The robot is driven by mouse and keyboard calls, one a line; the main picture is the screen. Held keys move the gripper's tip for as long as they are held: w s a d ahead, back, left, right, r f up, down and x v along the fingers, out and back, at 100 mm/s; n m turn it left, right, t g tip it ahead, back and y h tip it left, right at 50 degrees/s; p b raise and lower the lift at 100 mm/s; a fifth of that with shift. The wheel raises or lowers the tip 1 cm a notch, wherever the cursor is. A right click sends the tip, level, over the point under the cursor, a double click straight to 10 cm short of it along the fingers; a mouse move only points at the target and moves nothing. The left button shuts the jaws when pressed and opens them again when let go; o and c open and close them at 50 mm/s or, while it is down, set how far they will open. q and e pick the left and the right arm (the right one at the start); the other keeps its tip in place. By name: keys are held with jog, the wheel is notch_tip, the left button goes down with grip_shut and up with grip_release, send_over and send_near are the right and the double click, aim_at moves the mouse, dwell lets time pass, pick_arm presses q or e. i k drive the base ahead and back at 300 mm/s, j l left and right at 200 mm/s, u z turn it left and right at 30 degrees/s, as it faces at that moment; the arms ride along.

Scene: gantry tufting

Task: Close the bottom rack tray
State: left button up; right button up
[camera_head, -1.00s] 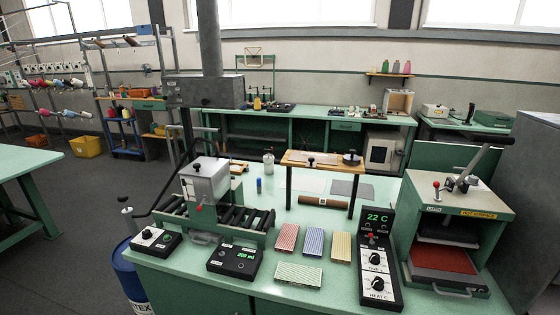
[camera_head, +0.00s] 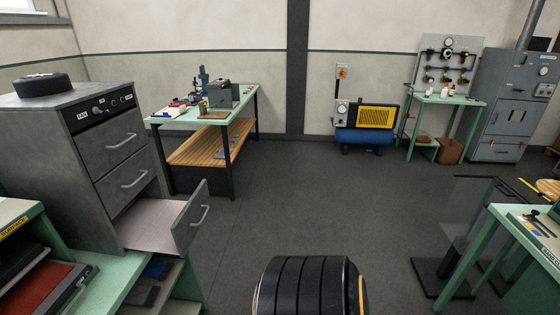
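A grey metal cabinet (camera_head: 65,165) stands at the left. A control strip with knobs runs along its top, and two upper drawer fronts, the top one (camera_head: 110,143) and the middle one (camera_head: 128,172), are shut flush. The bottom tray (camera_head: 186,222) is pulled out to the right, with its pale floor showing and a bar handle on its front. It looks empty where visible; its far inner part is hidden inside the cabinet. Neither of my grippers is in view.
A green bench with a red-bedded press (camera_head: 38,290) is at the lower left, beside the cabinet. Behind stands a table with a wooden shelf (camera_head: 198,147). A blue-tank compressor (camera_head: 365,137) is at the back wall. A green table (camera_head: 497,220) stands right.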

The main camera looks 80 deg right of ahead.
aim_at(155, 225)
jog(key=z, duration=1.7)
